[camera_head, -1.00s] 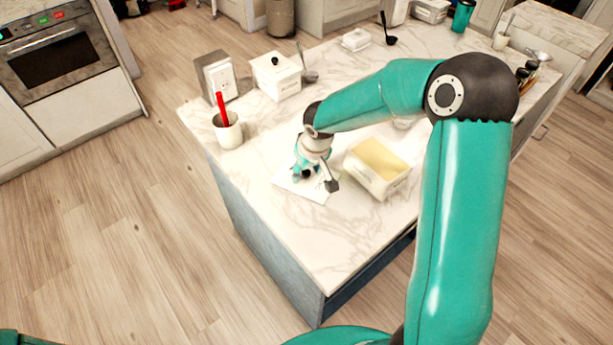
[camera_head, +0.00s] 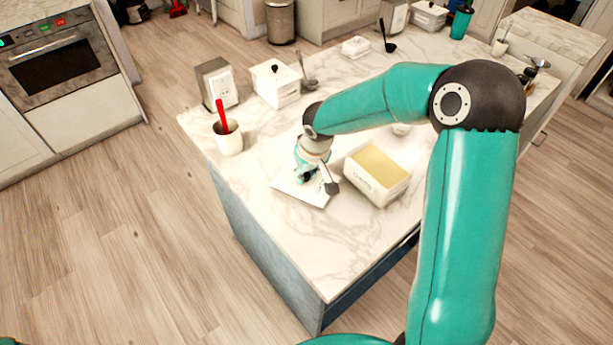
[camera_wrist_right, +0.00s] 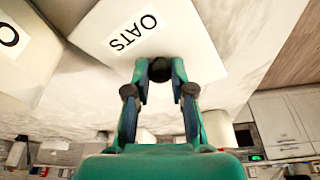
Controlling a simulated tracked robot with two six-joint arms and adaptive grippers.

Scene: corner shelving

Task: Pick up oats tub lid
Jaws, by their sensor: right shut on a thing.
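The oats tub lid (camera_head: 300,193) is a flat white square piece at the counter's left side, partly hidden by my right gripper (camera_head: 308,176). In the right wrist view the lid (camera_wrist_right: 185,45) shows its OATS label and a dark round knob (camera_wrist_right: 160,69). My right gripper (camera_wrist_right: 160,75) is shut on this knob. I cannot tell whether the lid touches the counter. The open white tub (camera_head: 372,185) with pale yellow contents stands just right of the lid. My left gripper is not in view.
A white lidded canister (camera_head: 275,84), a napkin dispenser (camera_head: 216,84) and a white mug (camera_head: 229,140) with a red utensil stand behind and left. A ladle (camera_head: 387,37) and a butter dish (camera_head: 355,46) are farther back. The front counter corner (camera_head: 322,262) is clear.

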